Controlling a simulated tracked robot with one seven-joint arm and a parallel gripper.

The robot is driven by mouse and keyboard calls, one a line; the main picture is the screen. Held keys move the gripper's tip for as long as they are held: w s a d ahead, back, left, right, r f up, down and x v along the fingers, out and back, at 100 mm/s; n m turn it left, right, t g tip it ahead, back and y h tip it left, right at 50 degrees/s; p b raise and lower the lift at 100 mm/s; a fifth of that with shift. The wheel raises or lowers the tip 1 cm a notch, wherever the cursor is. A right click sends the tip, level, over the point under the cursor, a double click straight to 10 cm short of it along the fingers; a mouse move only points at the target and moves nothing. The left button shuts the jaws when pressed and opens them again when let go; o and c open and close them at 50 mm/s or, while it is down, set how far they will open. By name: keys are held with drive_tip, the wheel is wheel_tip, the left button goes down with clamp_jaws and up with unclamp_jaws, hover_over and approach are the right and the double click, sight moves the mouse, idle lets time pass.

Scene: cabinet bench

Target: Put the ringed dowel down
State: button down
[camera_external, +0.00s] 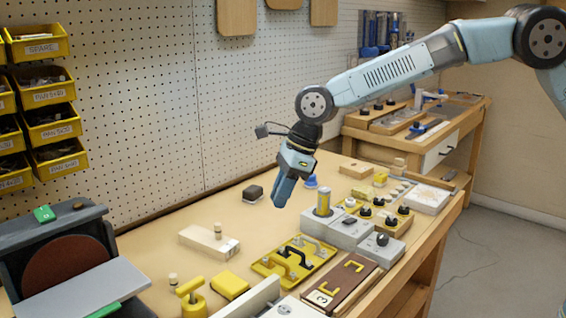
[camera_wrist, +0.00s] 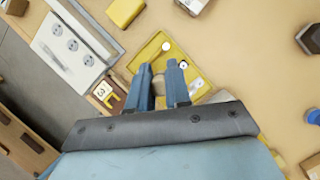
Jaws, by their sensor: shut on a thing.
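My gripper (camera_external: 284,200) hangs in the air over the bench, fingers pointing down, above the area behind the yellow tray (camera_external: 262,268) with its handles. In the wrist view my gripper (camera_wrist: 162,68) is shut on a small tan, round-ended piece (camera_wrist: 159,84), which I take for the ringed dowel. Most of it is hidden between the fingers, and no ring shows. In the external view the fingers hide it.
A pale block (camera_external: 196,240) with an upright peg stands left of the tray. A yellow block (camera_external: 230,286), a dark block (camera_external: 253,193) and a grey unit with a cylinder (camera_external: 323,203) stand around. Bare bench (camera_external: 248,222) lies below my gripper.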

drive_tip(key=w+a+f, duration=0.3)
drive_tip(key=a+f, duration=0.1)
drive_tip(key=a, duration=0.4)
approach(223, 246)
drive_tip(key=shift+s+a+f, duration=0.3)
drive_tip(key=shift+a+f, duration=0.4)
drive_tip(key=shift+w+a+f, duration=0.15)
drive_tip(key=shift+a+f, duration=0.3)
drive_tip(key=shift+f, duration=0.1)
drive_tip(key=shift+a+f, duration=0.1)
drive_tip(key=shift+f, duration=1.5)
drive_tip(key=c, duration=1.3)
unclamp_jaws()
drive_tip(key=shift+f, duration=0.1)
drive_tip(key=shift+c, duration=0.2)
